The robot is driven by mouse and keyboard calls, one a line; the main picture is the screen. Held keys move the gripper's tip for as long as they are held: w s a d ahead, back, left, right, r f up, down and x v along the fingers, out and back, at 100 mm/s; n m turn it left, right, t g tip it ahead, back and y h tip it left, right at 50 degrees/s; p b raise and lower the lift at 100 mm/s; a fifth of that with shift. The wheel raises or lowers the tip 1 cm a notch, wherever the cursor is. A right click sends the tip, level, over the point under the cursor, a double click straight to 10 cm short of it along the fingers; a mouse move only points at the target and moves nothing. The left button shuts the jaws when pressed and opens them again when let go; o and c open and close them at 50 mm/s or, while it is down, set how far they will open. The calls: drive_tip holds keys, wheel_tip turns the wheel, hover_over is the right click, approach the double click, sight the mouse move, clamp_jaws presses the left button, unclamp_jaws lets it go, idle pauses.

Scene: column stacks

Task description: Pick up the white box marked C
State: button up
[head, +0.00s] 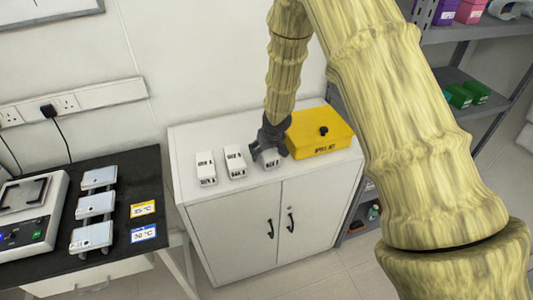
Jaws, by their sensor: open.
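Three small white boxes stand in a row on top of a white cabinet (187,140). The left box (206,169) and the middle box (236,162) are clear of my arm. The right box (270,161) is under my gripper (268,149), which hides its upper part. The dark print on the boxes is too small to read surely, so I cannot tell which is C. My gripper is open and points down at the right box. I cannot tell whether its fingers touch the box.
A yellow case (322,132) with a black knob stands close to the right of my gripper. A dark table (125,172) with a scale (30,210) is at the left. Grey shelves (465,75) stand at the right. The cabinet's front left top is clear.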

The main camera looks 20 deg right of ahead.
drive_tip(key=shift+f, duration=0.25)
idle(0.5)
drive_tip(key=shift+c, duration=0.2)
drive_tip(key=c, duration=1.2)
drive_tip(key=shift+r, duration=0.2)
